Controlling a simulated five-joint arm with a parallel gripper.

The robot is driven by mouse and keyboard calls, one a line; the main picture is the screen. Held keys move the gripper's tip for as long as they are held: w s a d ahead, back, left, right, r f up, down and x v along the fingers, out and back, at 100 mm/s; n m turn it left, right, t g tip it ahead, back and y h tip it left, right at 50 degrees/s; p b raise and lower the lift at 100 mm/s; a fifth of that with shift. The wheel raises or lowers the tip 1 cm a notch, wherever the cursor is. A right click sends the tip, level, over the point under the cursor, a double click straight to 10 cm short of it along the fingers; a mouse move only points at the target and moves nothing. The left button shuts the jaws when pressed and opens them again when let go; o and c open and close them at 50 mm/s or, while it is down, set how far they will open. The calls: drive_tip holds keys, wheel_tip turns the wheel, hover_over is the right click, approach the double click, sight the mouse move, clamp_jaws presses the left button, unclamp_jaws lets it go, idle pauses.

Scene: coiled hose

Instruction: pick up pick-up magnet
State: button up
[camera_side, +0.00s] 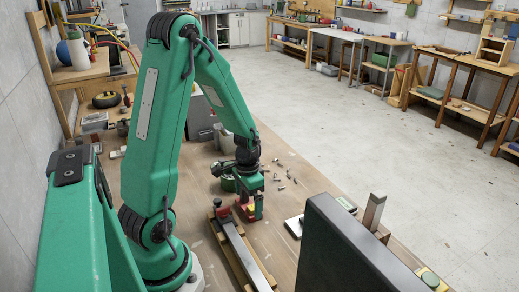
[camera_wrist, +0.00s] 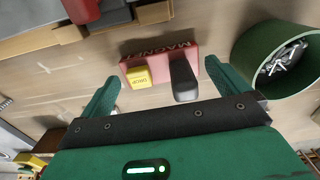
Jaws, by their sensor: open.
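The pick-up magnet (camera_wrist: 160,64) is a red block with "MAGNET" lettered on it, a yellow button piece and a black handle (camera_wrist: 183,78). In the wrist view it lies on the wooden bench ahead of my gripper (camera_wrist: 162,72). My green jaws are wide apart and empty, one fingertip left of the magnet and one to its right. In the side view my gripper (camera_side: 250,207) points down at the bench, and a red bit of the magnet (camera_side: 246,212) shows by the jaws, mostly hidden by them.
A green round tub (camera_wrist: 283,60) holding metal bits stands close right of the magnet in the wrist view. A bar clamp (camera_side: 242,252) with red ends and wooden strips lies near my gripper. Small metal parts (camera_side: 278,178) are scattered on the bench. A dark panel (camera_side: 350,250) stands at front right.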

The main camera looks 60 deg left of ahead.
drive_tip(key=shift+f, duration=0.9)
drive_tip(key=c, duration=0.9)
